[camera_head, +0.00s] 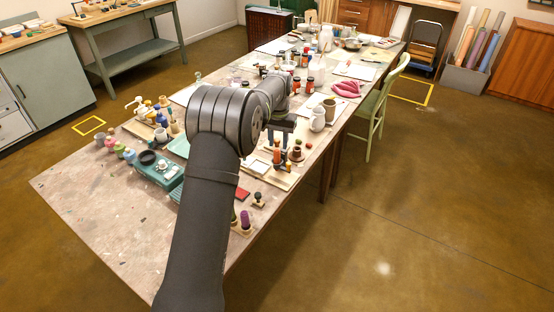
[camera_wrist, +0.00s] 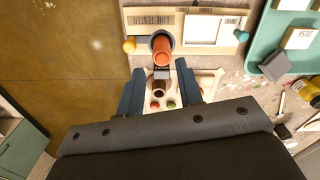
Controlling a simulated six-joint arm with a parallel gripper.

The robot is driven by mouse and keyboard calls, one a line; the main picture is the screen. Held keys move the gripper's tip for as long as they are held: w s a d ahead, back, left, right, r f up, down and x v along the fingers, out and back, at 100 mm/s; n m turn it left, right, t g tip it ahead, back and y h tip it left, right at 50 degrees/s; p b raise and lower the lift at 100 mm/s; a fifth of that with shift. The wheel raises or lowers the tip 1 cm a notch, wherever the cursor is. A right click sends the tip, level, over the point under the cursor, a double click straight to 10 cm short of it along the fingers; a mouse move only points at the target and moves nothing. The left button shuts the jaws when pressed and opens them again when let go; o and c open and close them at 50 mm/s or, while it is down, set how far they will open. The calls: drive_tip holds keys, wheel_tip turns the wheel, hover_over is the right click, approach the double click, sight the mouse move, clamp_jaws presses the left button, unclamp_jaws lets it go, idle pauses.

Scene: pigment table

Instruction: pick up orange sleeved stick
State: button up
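The orange sleeved stick (camera_head: 277,152) stands on the table under my gripper, near the table's right edge. In the wrist view, an orange cylinder with a dark grey round end (camera_wrist: 163,46), likely this stick, lies in line with the gap between my fingers, just beyond the tips. My gripper (camera_wrist: 161,74) is open, with blue fingers apart on either side of that gap. It also shows in the head view (camera_head: 281,132), just above the stick. I cannot tell whether a finger touches the stick. A small grey block (camera_wrist: 161,73) shows between the fingertips.
A brown pot (camera_wrist: 159,89) stands close by between the fingers in the wrist view. A board marked "LINE TESTER" (camera_wrist: 186,47) lies beside the stick. A small yellow knob (camera_wrist: 129,46) and a teal tray (camera_wrist: 262,48) are near.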

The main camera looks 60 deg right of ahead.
sight(277, 150)
drive_tip(key=f, duration=0.5)
drive_tip(key=shift+w+a+f, duration=0.15)
drive_tip(key=shift+a+f, duration=0.1)
drive_tip(key=shift+f, duration=0.05)
drive_tip(key=shift+c, duration=0.2)
clamp_jaws()
